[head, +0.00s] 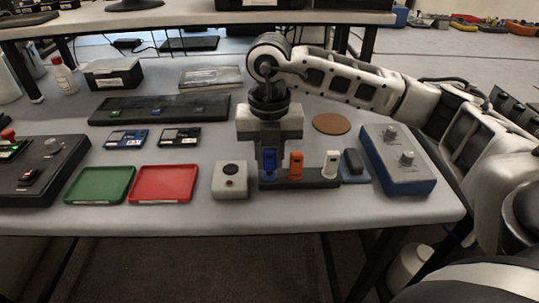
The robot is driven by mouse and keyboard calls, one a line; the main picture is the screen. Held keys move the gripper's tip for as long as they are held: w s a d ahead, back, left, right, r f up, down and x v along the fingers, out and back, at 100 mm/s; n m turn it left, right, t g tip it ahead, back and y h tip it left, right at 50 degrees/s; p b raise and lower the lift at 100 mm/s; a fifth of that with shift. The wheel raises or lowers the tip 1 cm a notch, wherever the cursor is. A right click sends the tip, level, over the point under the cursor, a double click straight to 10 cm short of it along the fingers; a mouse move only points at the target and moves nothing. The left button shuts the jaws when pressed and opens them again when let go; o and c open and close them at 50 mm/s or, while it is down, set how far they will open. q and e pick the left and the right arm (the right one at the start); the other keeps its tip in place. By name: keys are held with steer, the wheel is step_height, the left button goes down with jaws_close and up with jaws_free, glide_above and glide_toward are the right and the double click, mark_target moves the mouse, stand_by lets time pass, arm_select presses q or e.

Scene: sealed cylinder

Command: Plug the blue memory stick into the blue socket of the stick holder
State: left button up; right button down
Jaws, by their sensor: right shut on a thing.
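The dark stick holder (310,184) stands near the front of the table, right of centre. The blue memory stick (268,168) is upright at the holder's left end. My right gripper (269,158) reaches down from above and is shut on the blue stick. The blue socket is hidden by the stick and the fingers, and I cannot tell how deep the stick sits. An orange stick (296,164) and a white stick (331,162) stand upright in the holder to the right. My left gripper is out of view.
A white box with a dark button (231,182) stands close left of the holder. A blue-grey box with knobs (398,166) stands to the right. Red (163,184) and green (100,185) trays lie at the left. A brown disc (331,124) lies behind the holder.

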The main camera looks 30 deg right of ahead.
mark_target(269, 149)
steer(key=shift+f, duration=0.3)
stand_by(0.4)
steer(key=shift+f+b, duration=0.35)
steer(key=shift+b, duration=0.2)
steer(key=c, duration=1.1)
jaws_free()
steer(key=shift+c, duration=0.2)
step_height(269, 149, up, 16)
steer(key=p, duration=0.2)
